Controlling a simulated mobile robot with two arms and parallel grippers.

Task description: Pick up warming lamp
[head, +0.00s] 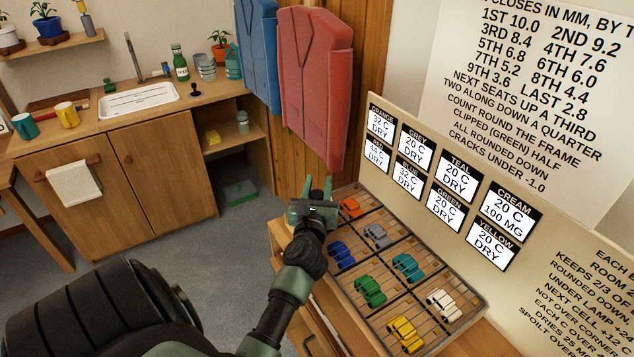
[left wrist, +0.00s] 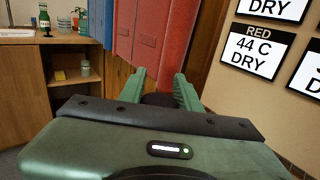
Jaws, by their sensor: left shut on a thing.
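My left gripper (head: 315,190) is at the far left corner of the wire rack, below the red jacket in the picture. In the left wrist view its two green fingers (left wrist: 160,76) stand apart with a dark rounded thing between them, which I take to be the warming lamp (left wrist: 158,99). The gripper is shut on it. Most of the lamp is hidden behind the gripper body, and I cannot tell whether it touches the rack. My right gripper is not in view.
The rack (head: 476,308) holds orange (head: 350,207), grey (head: 377,235), blue (head: 341,254), teal (head: 407,266), green (head: 369,290), cream (head: 443,304) and yellow (head: 404,334) pieces. A label board (head: 385,110) stands behind. Red (head: 312,85) and blue (head: 257,50) jackets hang close by.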

